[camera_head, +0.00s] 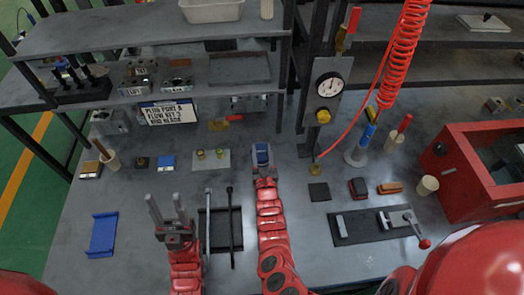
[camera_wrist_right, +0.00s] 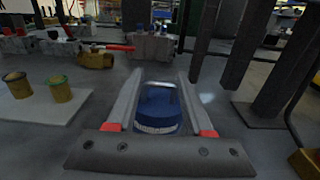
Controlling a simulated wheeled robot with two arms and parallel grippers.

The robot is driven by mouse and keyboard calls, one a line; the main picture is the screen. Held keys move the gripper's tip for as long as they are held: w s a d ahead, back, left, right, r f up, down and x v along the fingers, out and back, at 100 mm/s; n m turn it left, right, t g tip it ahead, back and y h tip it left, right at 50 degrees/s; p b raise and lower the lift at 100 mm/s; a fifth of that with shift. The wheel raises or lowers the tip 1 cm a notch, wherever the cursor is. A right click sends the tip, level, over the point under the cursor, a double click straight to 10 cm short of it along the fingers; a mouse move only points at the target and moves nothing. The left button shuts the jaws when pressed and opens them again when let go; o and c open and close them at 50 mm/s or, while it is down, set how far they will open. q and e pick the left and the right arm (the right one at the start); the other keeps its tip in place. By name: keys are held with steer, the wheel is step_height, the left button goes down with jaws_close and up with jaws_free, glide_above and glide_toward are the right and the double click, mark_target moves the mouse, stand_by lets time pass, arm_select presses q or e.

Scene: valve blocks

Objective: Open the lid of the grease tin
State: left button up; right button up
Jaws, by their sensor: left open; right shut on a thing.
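The grease tin, which I take to be the round blue thing (camera_wrist_right: 158,112) with a pale band, sits between the fingers of my right gripper (camera_wrist_right: 158,100) in the right wrist view. A thin pale edge shows at its far top; I cannot tell whether that is the lid. In the head view the tin (camera_head: 262,154) stands mid-table, and my right gripper (camera_head: 263,160) is shut on it, hiding its sides. My left gripper (camera_head: 168,210) is open and empty, fingers pointing away, left of the black tray, apart from the tin.
Left of the tin is a plate with two yellowish fittings (camera_head: 211,160). A black tray (camera_head: 220,232) with dark bars lies between my arms. A post with a gauge (camera_head: 329,84) and a red coiled hose (camera_head: 403,50) stand to the right. A blue tray (camera_head: 103,235) lies far left.

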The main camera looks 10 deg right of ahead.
mark_target(262, 149)
steer(key=shift+d, duration=0.1)
jaws_close()
steer(key=shift+w+r+p, duration=0.1)
steer(key=shift+r+p, duration=0.2)
steer(key=shift+p, duration=0.2)
steer(key=r+g+p, duration=0.1)
steer(key=g+p, duration=0.1)
steer(key=p, duration=0.1)
steer(key=w+g+p, duration=0.1)
steer(key=p, duration=0.2)
steer(key=w+r+g+p, duration=0.1)
steer(key=g+p, duration=0.1)
steer(key=p, duration=0.1)
steer(key=shift+r+g, duration=0.3)
steer(key=shift+w+f+g+p, duration=0.1)
steer(key=shift+w+g+p, duration=0.2)
steer(key=shift+g+p, duration=0.5)
steer(key=o, duration=1)
jaws_free()
